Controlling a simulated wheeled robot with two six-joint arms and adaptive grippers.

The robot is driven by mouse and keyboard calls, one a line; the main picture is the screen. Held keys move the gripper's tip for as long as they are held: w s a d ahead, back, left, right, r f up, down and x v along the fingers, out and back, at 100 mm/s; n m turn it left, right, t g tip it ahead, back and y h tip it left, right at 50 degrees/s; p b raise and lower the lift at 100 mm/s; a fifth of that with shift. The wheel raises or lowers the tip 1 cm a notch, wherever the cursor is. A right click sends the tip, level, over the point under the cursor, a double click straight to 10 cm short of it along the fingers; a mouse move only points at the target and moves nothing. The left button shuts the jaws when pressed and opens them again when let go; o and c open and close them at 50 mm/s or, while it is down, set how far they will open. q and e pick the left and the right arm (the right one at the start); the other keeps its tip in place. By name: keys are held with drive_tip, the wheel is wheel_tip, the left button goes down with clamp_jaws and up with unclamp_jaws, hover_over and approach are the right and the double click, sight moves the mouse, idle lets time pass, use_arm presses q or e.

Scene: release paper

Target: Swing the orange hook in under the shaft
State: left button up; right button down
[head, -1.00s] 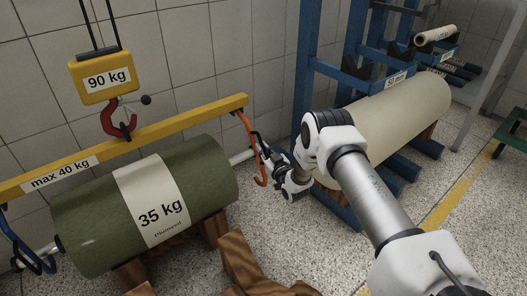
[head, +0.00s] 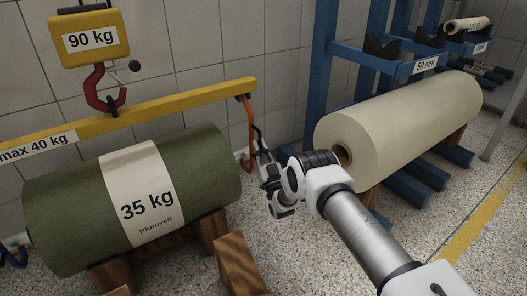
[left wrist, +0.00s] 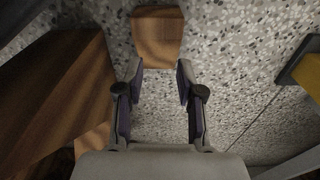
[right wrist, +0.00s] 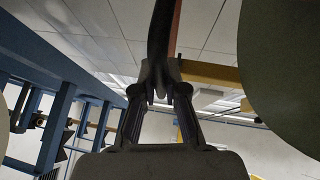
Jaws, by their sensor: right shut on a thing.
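The orange hook (head: 249,118) hangs from the right end of the yellow beam (head: 185,108). The pale shaft (head: 242,154) sticks out of the right end of the green 35 kg roll (head: 75,208), close to the hook. The hook's lower tip is largely hidden, so I cannot tell whether it is under the shaft. My left gripper (left wrist: 159,80) is open and empty above the floor, near wooden blocks.
A red crane hook (head: 97,90) under the yellow 90 kg block (head: 90,55) carries the beam. The green roll rests on wooden supports (head: 215,232). A blue rack (head: 322,60) and a cream roll (head: 410,125) stand to the right. Speckled floor is free between them.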

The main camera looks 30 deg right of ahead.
drive_tip(key=shift+r, duration=0.1)
drive_tip(key=c, duration=1.2)
unclamp_jaws()
drive_tip(key=shift+w, duration=0.15)
drive_tip(key=shift+f, duration=0.2)
drive_tip(key=v, duration=1.2)
drive_tip(key=shift+r, duration=0.15)
